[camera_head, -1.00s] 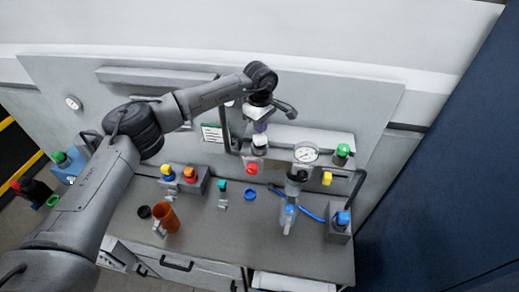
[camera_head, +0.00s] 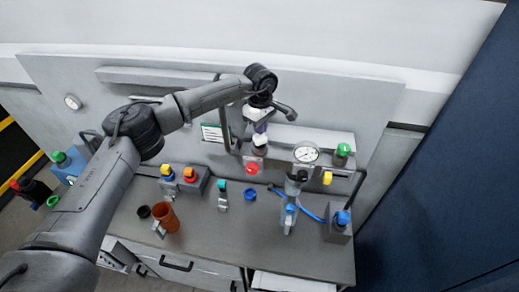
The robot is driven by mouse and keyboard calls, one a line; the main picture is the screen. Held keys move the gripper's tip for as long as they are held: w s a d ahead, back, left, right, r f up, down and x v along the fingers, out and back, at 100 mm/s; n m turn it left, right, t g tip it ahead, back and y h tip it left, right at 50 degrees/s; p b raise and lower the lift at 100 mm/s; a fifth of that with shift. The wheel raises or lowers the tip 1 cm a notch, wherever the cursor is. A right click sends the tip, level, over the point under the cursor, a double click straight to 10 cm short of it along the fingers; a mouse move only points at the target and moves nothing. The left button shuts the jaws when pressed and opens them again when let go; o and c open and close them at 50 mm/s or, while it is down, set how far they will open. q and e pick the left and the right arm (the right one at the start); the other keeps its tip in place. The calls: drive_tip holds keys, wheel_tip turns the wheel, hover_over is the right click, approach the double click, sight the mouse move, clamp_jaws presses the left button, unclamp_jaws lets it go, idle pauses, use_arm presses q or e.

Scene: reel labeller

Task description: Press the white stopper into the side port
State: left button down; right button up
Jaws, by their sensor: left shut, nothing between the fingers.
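My left gripper (camera_head: 260,127) hangs from the arm that comes in from the left, over the back of the bench. Its fingers are shut and empty, pointing down. A small white piece (camera_head: 260,141), which looks like the white stopper, shows directly below the fingertips, above a red knob (camera_head: 252,168). I cannot tell whether the fingertips touch it or how deep it sits. The side port cannot be made out beneath it. My right gripper is not in view.
A pressure gauge (camera_head: 306,152) and a green knob (camera_head: 343,149) stand to the right. The front middle of the bench (camera_head: 225,240) is clear.

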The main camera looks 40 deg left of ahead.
use_arm(q)
drive_tip(key=shift+f, duration=0.55)
drive_tip(key=shift+f+b, duration=0.35)
idle(0.7)
drive_tip(key=shift+r, duration=0.15)
drive_tip(key=shift+r+p, duration=1.3)
drive_tip(key=shift+r, duration=0.5)
drive_tip(key=shift+r+p, duration=1.1)
drive_tip(key=shift+r, duration=0.55)
